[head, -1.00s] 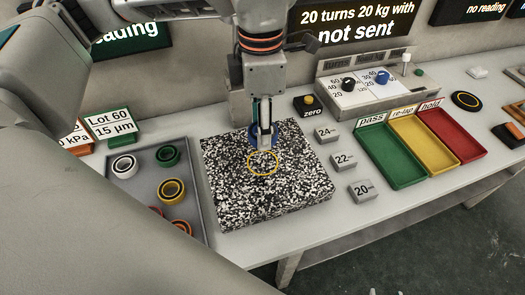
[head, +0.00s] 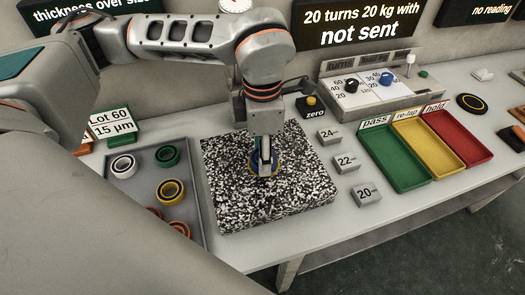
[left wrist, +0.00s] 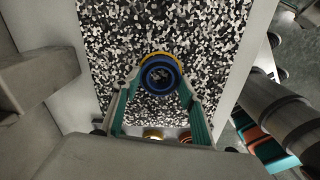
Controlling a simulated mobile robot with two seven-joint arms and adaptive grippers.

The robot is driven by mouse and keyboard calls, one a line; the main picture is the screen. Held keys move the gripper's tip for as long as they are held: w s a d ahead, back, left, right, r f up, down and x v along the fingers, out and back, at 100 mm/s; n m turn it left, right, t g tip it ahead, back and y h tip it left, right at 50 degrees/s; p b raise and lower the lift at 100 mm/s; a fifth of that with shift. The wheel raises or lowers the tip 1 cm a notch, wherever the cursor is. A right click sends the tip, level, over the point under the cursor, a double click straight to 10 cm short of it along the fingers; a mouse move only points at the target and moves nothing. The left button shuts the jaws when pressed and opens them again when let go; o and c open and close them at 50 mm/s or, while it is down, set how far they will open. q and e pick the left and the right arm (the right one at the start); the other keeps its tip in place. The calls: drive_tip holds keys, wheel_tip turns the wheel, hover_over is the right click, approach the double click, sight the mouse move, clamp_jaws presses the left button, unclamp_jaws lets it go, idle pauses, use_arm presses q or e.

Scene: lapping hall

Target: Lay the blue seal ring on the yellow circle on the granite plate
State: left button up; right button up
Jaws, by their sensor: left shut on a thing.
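The blue seal ring (left wrist: 160,61) is between the fingertips of my left gripper (left wrist: 161,80), which is shut on it. In the head view my left gripper (head: 265,168) points down over the middle of the speckled granite plate (head: 302,188). The yellow circle (left wrist: 156,54) shows as a thin arc around the far edge of the ring in the left wrist view; the ring and fingers hide much of it. The ring is at or just above the plate; I cannot tell whether it touches. My right gripper is not in view.
A grey tray (head: 141,195) with several other rings stands left of the plate. Grey weight blocks (head: 347,162) stand close on its right, then green, yellow and red trays (head: 398,158). A zero button box (head: 310,107) and a control panel are behind.

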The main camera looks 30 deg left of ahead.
use_arm(q)
drive_tip(key=shift+f, duration=0.15)
drive_tip(key=o, duration=1.1)
wheel_tip(320, 180, up, 12)
drive_tip(key=shift+r+p, duration=0.2)
drive_tip(key=shift+p, duration=0.55)
